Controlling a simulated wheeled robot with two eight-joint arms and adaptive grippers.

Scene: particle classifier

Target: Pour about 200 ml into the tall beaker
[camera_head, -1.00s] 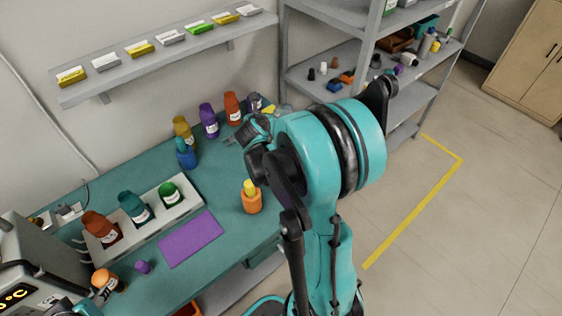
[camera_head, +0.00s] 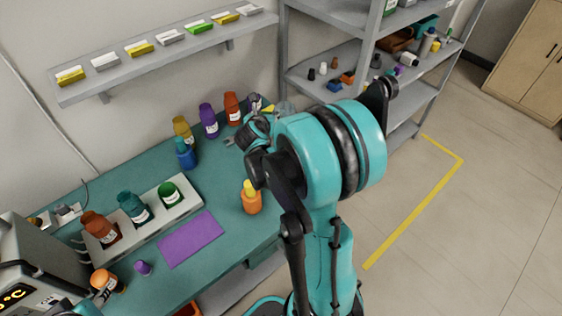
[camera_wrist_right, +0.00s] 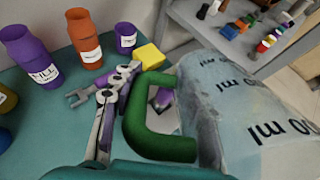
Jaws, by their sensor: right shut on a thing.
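A clear vessel with dark "ml" marks (camera_wrist_right: 245,100) and a green handle (camera_wrist_right: 165,147) fills the right of the right wrist view. It looks tilted, and its contents cannot be made out. My right gripper (camera_wrist_right: 118,95) is shut at the green handle, above the bench. In the head view the gripper (camera_head: 238,138) is partly covered by my own arm. A clear rim (camera_head: 285,108) shows just behind the arm. I cannot tell a separate tall beaker apart. My left gripper (camera_head: 106,292) shows only in part by an orange bottle (camera_head: 103,278) at the bottom left.
The teal bench (camera_head: 225,180) holds purple (camera_head: 208,120), red (camera_head: 232,108) and yellow bottles, a blue bottle (camera_head: 185,155), an orange bottle with yellow cap (camera_head: 251,203), a white tray (camera_head: 160,227) and a purple mat (camera_head: 190,238). A grey shelf unit (camera_head: 330,95) stands behind right.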

